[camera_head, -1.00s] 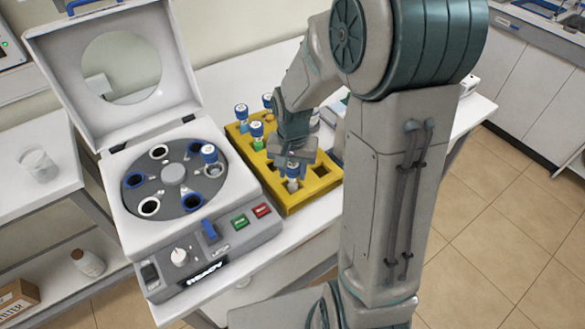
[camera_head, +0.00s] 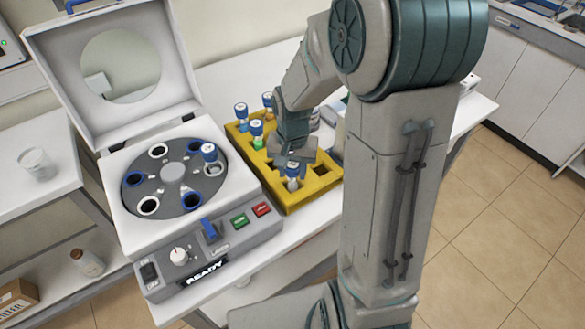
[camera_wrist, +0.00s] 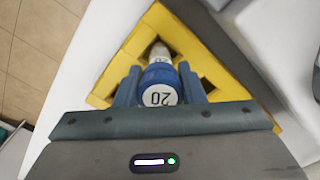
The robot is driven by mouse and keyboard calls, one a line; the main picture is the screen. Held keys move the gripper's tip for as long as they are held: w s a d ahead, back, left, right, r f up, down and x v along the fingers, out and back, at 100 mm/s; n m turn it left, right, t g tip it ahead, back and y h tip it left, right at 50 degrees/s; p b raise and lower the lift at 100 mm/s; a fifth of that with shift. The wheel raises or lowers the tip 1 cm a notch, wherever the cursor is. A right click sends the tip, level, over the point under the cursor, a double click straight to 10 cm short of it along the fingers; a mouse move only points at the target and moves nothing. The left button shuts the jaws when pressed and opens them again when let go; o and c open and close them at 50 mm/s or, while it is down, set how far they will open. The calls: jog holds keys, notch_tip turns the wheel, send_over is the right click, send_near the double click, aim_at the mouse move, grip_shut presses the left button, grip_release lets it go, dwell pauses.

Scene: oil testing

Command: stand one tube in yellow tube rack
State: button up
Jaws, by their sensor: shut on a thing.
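The yellow tube rack (camera_head: 324,180) stands on the white table, right of the centrifuge. My gripper (camera_head: 292,172) is over the rack's front part and shut on a blue-capped tube (camera_head: 292,183). In the wrist view the tube's cap (camera_wrist: 159,88) is marked 20 and sits between my two fingers (camera_wrist: 158,85). The tube's lower end points down at the rack; whether it is inside a hole I cannot tell. Other blue-capped tubes, such as one with green (camera_head: 257,134), stand in the rack's back part, partly behind my arm.
The open centrifuge (camera_head: 228,232) stands left of the rack, with one blue-capped tube (camera_head: 210,157) in its rotor and other rotor holes empty. Its lid (camera_head: 165,95) is raised. A beaker (camera_head: 38,164) stands on the left side table.

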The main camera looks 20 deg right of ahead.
jog(key=o, duration=1.1)
jog(key=shift+c, duration=0.2)
notch_tip(320, 180, up, 14)
jog(key=s+n+t, duration=0.3)
jog(key=s+n, duration=0.2)
jog(key=s, duration=0.9)
jog(key=shift+s+f+b, duration=0.15)
jog(key=shift+f+b, duration=0.15)
jog(key=shift+b, duration=0.05)
